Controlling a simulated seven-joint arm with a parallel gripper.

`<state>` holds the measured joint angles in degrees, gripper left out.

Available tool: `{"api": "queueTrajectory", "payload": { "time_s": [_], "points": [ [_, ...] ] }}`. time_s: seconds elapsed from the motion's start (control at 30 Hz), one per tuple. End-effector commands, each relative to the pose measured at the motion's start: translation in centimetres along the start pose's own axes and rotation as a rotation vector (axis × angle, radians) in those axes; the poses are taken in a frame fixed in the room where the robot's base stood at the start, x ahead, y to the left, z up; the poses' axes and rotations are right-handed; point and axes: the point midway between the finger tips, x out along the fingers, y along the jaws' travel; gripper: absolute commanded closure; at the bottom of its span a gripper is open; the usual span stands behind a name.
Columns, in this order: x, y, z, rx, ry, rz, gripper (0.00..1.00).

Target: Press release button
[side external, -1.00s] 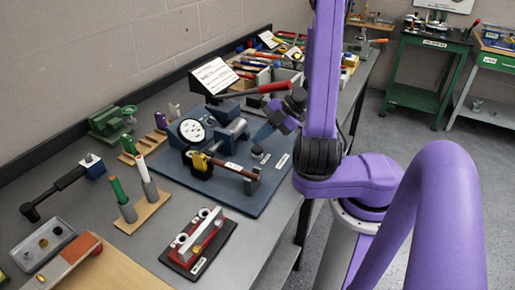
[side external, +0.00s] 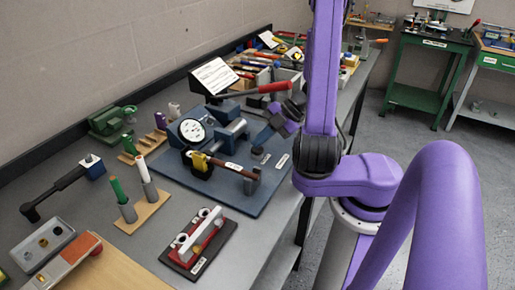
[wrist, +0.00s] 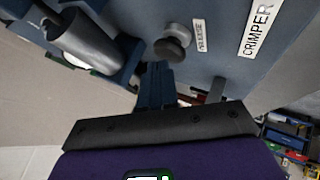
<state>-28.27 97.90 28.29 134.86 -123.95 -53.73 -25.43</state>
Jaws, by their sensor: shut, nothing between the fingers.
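The release button (wrist: 173,42) is a round grey knob on the blue crimper base (wrist: 225,50), beside a small white label reading RELEASE (wrist: 200,35). In the side external view the button (side external: 258,152) stands on the right part of the base. My gripper (wrist: 157,68) is shut and empty, its blue fingers together. In the wrist view its tips appear just below the knob. In the side external view the blue fingers blend with the base near the button, and I cannot tell whether they touch it.
A blue crimper with a round white gauge (side external: 192,130) and a red-handled lever (side external: 262,89) stands close to my gripper. A brown rod in a holder (side external: 225,164) lies in front. A red fixture (side external: 198,240) sits near the table edge.

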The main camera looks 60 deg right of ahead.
Motion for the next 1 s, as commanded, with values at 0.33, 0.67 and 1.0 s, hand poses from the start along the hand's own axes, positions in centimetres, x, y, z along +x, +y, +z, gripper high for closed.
{"api": "queueTrajectory", "payload": {
  "time_s": [0.33,0.67,1.0],
  "points": [
    [0.26,-0.18,0.19,0.001,-0.001,0.0,1.0],
    [0.31,-0.23,0.24,0.001,-0.001,0.0,1.0],
    [-0.43,0.3,-0.28,-0.001,-0.001,0.0,1.0]
  ]
}}
